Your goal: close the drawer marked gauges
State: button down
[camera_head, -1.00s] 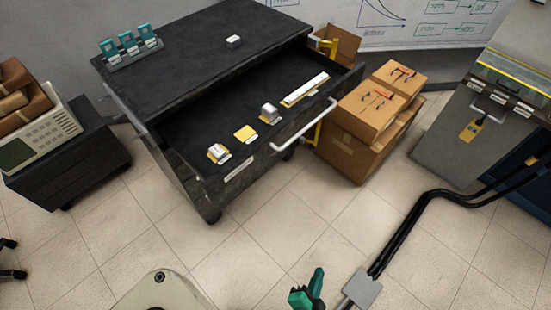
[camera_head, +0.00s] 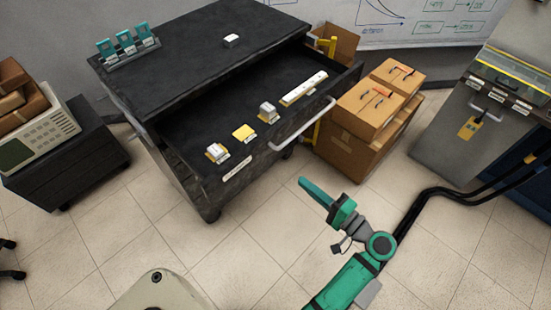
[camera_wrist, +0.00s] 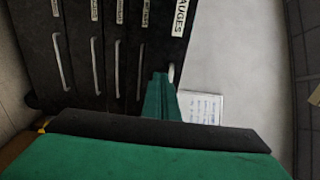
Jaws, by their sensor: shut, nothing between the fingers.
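The drawer marked gauges (camera_head: 205,135) is the top drawer of the black cabinet (camera_head: 215,60), pulled well out in the head view. In the wrist view the label reads "AUGES" (camera_wrist: 180,18), cut off at the edge, and the handle shows only in part behind the fingers. My green gripper (camera_head: 304,183) is shut and empty, apart from the drawer in front of its handle side; it also shows in the wrist view (camera_wrist: 160,80). Several small items lie in the drawer.
Cardboard boxes (camera_head: 362,128) stand right of the drawer. Several closed drawers (camera_wrist: 88,60) show in the wrist view. Tiled floor (camera_head: 250,240) before the drawer is clear.

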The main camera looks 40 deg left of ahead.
send_near(265, 152)
jog(key=a, duration=0.4)
jog(key=shift+w+a+r, duration=0.1)
jog(key=shift+w+a, duration=0.05)
jog(key=shift+a, duration=0.25)
jog(key=shift+w+a, duration=0.15)
jog(key=shift+a, duration=0.65)
